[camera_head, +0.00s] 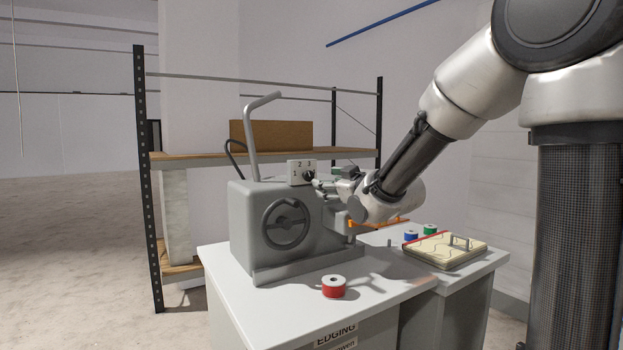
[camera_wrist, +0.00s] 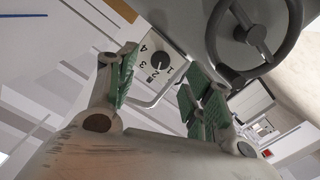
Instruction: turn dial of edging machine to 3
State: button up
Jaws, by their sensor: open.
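The grey edging machine (camera_head: 275,225) stands on a white table, with a handwheel on its front. A small pale panel (camera_head: 296,168) on its top carries printed numbers and a black dial (camera_head: 309,176). In the wrist view the panel (camera_wrist: 172,72) shows the numbers 1 to 4 around the dial (camera_wrist: 159,58). I cannot tell which number the dial points to. My gripper (camera_head: 326,186) is just right of the dial in the head view. In the wrist view its green-padded fingers (camera_wrist: 158,88) are apart, the panel showing between them, and nothing is held.
A red spool (camera_head: 334,287) lies on the table (camera_head: 388,286) before the machine. A curved grey bar (camera_head: 252,135) rises from the machine; a shelf rack (camera_head: 215,158) stands behind.

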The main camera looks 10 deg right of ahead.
aim_at(310, 177)
jog(key=shift+n+y, duration=0.3)
jog(key=shift+y, duration=0.1)
jog(key=x, duration=0.8)
jog(key=shift+w+a+r, duration=0.3)
jog(key=shift+a+r, duration=0.05)
jog(key=shift+a, duration=0.1)
jog(key=c, duration=1.1)
